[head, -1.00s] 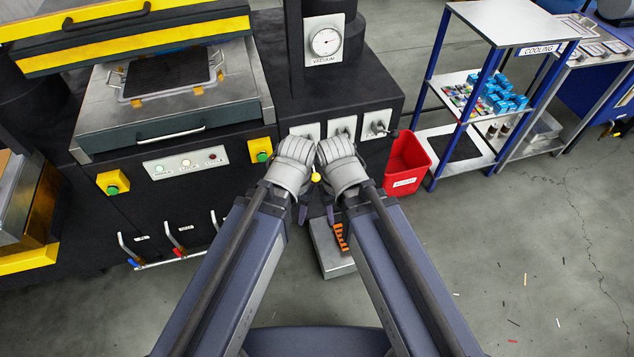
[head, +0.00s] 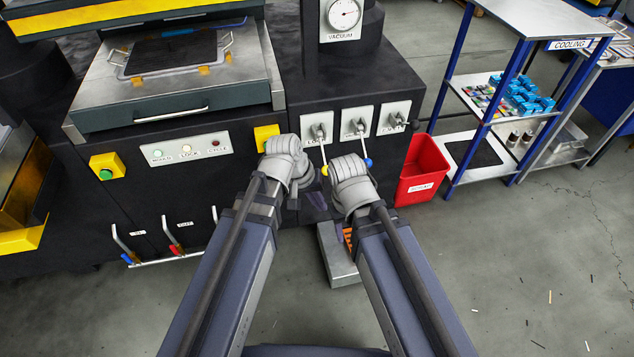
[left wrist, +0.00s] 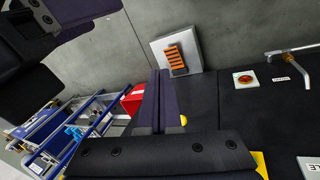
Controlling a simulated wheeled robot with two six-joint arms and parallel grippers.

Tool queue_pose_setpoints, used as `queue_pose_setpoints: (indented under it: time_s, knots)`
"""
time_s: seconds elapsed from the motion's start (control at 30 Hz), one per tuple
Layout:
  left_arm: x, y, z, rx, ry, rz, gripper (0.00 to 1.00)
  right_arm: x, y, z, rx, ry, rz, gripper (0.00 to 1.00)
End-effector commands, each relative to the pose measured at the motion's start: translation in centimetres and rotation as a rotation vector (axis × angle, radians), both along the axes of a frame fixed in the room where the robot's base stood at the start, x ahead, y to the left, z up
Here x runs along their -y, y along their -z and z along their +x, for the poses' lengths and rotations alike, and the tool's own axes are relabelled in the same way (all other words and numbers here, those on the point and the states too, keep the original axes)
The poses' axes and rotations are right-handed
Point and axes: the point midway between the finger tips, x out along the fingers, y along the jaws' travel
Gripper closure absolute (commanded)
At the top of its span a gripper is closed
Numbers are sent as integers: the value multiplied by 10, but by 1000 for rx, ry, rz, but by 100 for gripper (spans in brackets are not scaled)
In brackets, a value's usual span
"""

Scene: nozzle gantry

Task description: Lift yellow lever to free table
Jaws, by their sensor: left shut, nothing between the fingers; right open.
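The yellow lever shows as a thin rod with a yellow ball knob (head: 324,170), hanging down from the left of three white switch plates on the machine front. In the left wrist view the yellow knob (left wrist: 183,121) is right beside my left fingers. My left gripper (head: 314,204) is shut and empty, with its fingers just below and left of the knob in the head view; I cannot tell whether they touch it. My right gripper (head: 350,185) is right of the knob, its fingers mostly hidden behind its own body.
A lever with a blue knob (head: 368,162) hangs from the middle plate, close to my right gripper. A red bin (head: 423,170) stands to the right, beside the cooling rack (head: 484,75). A grey pedal block (head: 340,268) is on the floor below. Open floor lies at right.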

Motion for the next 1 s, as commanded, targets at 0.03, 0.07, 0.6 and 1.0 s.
queue_pose_setpoints:
  time_s: [0.03,0.07,0.6,1.0]
  knots:
    - [1,23,10,4,-32,-38,100,0,26,0,0,0,0,50]
    - [2,29,15,8,-50,-64,100,0,34,0,0,0,-1,50]
    - [-4,106,110,50,-411,-513,100,1,168,0,2,-2,-3,50]
    - [-49,148,182,73,-688,-854,100,1,266,1,2,-4,-5,50]
